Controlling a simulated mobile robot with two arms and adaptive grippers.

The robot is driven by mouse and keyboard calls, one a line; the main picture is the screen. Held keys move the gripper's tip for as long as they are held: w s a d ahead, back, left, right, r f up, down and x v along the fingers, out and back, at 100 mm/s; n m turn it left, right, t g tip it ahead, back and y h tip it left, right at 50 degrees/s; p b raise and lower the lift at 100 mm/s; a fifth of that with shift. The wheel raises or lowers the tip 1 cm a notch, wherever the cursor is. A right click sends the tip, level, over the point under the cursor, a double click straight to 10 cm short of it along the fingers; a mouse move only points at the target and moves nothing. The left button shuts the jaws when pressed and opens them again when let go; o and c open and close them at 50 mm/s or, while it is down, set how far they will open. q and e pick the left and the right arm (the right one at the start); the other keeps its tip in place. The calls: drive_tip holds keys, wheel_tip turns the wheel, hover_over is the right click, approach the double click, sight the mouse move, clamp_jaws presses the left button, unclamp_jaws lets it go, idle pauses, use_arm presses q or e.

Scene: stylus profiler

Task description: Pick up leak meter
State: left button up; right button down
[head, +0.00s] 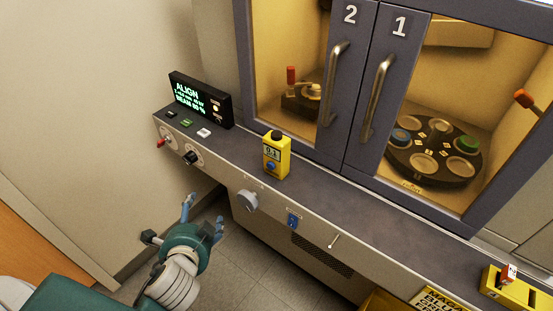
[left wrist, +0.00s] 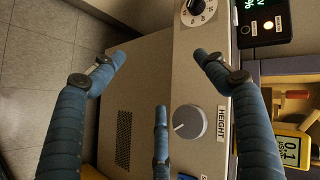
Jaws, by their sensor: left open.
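The leak meter (head: 276,160) is a small yellow handheld box with a black top, a display reading 0.1 and a blue knob. It stands upright on the dark ledge of the machine, below door 2. In the left wrist view the leak meter (left wrist: 289,155) shows at the lower right, cut by the frame edge and partly behind a finger. My left gripper (head: 203,212) is open and empty, in front of the machine's panel, left of and lower than the meter. In the left wrist view its fingers (left wrist: 160,58) are spread before the panel. My right gripper is not in view.
A black ALIGN display (head: 200,100) stands left of the meter. A round grey HEIGHT knob (head: 247,201) sticks out of the panel below it. Handled doors (head: 348,85) rise behind the ledge. A yellow magazine block (head: 517,295) is at the far right. The ledge right of the meter is clear.

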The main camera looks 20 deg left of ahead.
sight(268, 159)
use_arm(q)
drive_tip(key=w+d+r+m+t+h, duration=0.2)
drive_tip(key=w+d+r+m+t, duration=0.15)
drive_tip(key=r+m, duration=0.4)
drive_tip(key=w+d+r+m+t+h, duration=0.25)
drive_tip(key=w+r+m+t, duration=0.2)
drive_tip(key=m, duration=0.55)
drive_tip(key=w+d+m+h, duration=0.1)
drive_tip(key=d+m+h, duration=0.1)
drive_tip(key=m, duration=0.1)
drive_tip(key=w+d+m+g+h+p, duration=0.1)
drive_tip(key=d+m+h, duration=0.1)
drive_tip(key=m, duration=0.2)
drive_tip(key=w+d+m+h+p, duration=0.1)
drive_tip(key=d+m+h, duration=0.1)
drive_tip(key=d+m, duration=0.1)
drive_tip(key=shift+f+m+g, duration=0.15)
drive_tip(key=shift+m+g, duration=0.2)
drive_tip(key=shift+g, duration=0.05)
drive_tip(key=shift+w+d+f+p, duration=0.1)
drive_tip(key=shift+w+p, duration=0.35)
drive_tip(key=shift+w, duration=0.15)
drive_tip(key=p+x, duration=0.1)
drive_tip(key=x, duration=0.3)
drive_tip(key=shift+w, duration=0.25)
drive_tip(key=shift+w+d, duration=0.2)
drive_tip(key=shift+w, duration=0.05)
drive_tip(key=shift+f, duration=0.1)
drive_tip(key=shift+c, duration=0.2)
